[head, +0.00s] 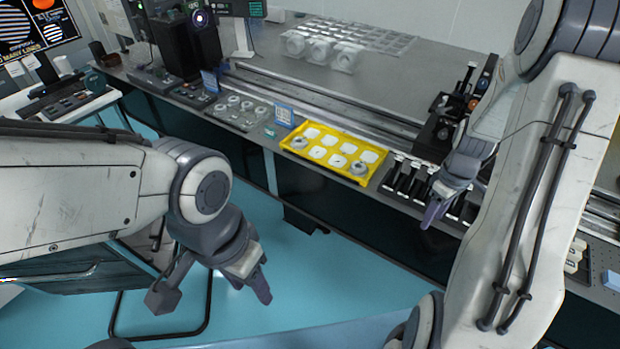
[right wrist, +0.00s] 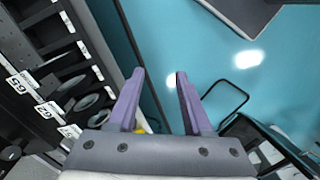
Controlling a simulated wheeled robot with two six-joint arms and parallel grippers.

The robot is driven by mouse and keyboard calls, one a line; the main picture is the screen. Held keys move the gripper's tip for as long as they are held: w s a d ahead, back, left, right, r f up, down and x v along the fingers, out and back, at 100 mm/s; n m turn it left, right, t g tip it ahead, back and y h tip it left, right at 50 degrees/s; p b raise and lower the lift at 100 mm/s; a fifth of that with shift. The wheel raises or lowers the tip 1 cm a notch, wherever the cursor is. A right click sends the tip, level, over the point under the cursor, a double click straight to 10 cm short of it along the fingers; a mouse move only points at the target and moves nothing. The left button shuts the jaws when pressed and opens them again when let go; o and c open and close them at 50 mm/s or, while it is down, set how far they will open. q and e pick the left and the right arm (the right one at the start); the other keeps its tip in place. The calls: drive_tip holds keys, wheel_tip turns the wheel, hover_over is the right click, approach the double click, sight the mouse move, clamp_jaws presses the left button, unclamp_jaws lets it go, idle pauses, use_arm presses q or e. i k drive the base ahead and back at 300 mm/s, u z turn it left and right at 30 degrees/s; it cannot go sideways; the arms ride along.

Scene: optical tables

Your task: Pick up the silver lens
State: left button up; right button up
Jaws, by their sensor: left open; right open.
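Two round silver pieces that look like lenses sit in the yellow tray (head: 318,165). One silver piece (head: 299,143) is at the tray's left end and the other silver piece (head: 358,168) is near its right front corner. I cannot tell which is the silver lens. My right gripper (head: 433,208) is open and empty, right of the tray, in front of a black slotted rack (head: 400,183). In the right wrist view its fingers (right wrist: 160,78) stand apart with only floor between the tips. My left gripper (head: 258,284) is open and empty over the blue floor, well below the table.
A tray with several round lenses (head: 236,108) lies left of the yellow tray, with a small blue card (head: 284,115) between. Metal rails (head: 330,108) run behind. White blocks (head: 319,50) stand farther back. A black stage (head: 443,122) stands beside my right arm. The labelled rack (right wrist: 60,75) is close left in the right wrist view.

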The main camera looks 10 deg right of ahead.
sight(358, 168)
drive_tip(key=z, duration=1.35)
drive_tip(key=k, duration=0.1)
drive_tip(key=u, duration=2.45)
drive_tip(key=i, duration=0.75)
drive_tip(key=z, duration=0.75)
drive_tip(key=i, duration=0.75)
drive_tip(key=z, duration=0.75)
